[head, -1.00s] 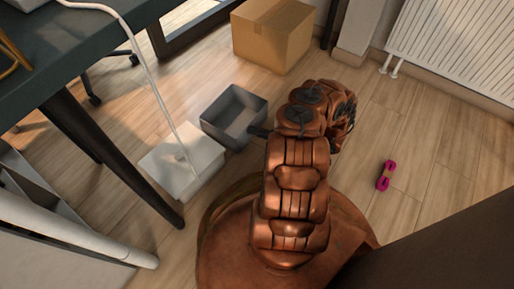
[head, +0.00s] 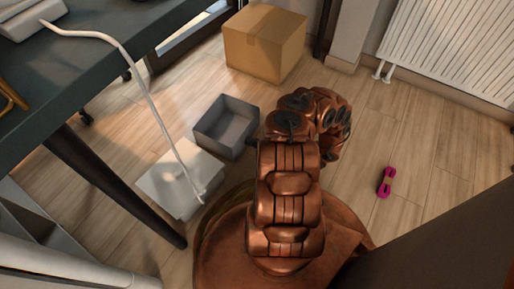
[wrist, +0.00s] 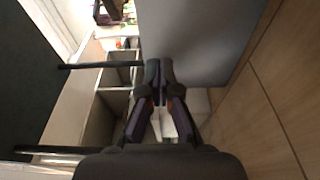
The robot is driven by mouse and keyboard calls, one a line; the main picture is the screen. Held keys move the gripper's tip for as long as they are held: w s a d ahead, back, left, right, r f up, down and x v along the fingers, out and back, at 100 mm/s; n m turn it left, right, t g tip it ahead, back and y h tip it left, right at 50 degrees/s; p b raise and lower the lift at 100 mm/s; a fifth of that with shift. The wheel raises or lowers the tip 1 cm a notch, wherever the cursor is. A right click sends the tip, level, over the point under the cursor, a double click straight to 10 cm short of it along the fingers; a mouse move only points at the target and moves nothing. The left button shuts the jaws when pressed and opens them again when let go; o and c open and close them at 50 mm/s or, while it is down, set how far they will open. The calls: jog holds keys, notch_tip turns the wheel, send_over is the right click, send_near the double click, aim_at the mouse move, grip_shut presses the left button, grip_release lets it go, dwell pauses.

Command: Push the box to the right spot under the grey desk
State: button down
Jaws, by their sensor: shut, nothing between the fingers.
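The grey open-topped box (head: 227,125) sits on the wood floor in the head view, right of the desk, with its near side close to the corner of a white slab. In the wrist view its smooth grey wall (wrist: 200,40) fills the upper middle. My gripper (wrist: 158,68) is shut and empty, its tips at or very near that wall; I cannot tell whether they touch. In the head view my arm hides the gripper. The dark grey desk (head: 100,68) is at the left, its top above the floor, with a dark leg slanting down.
A white slab (head: 178,182) lies on the floor by the desk leg, with a white cord (head: 150,98) running down to it. A cardboard box (head: 265,43) stands behind. A magenta bundle (head: 385,182) lies at right, and a radiator (head: 455,45) is on the wall. Floor at right is mostly clear.

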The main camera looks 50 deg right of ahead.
jog(key=shift+s+a+p+v, duration=0.15)
jog(key=shift+p+v, duration=0.25)
jog(key=shift+v, duration=1.45)
jog(key=shift+s+a+p+v, duration=0.1)
jog(key=shift+a+p+v, duration=0.25)
jog(key=shift+v, duration=1.55)
jog(key=shift+s+a+p+v, duration=0.1)
jog(key=shift+p+v, duration=0.4)
jog(key=shift+v, duration=1.35)
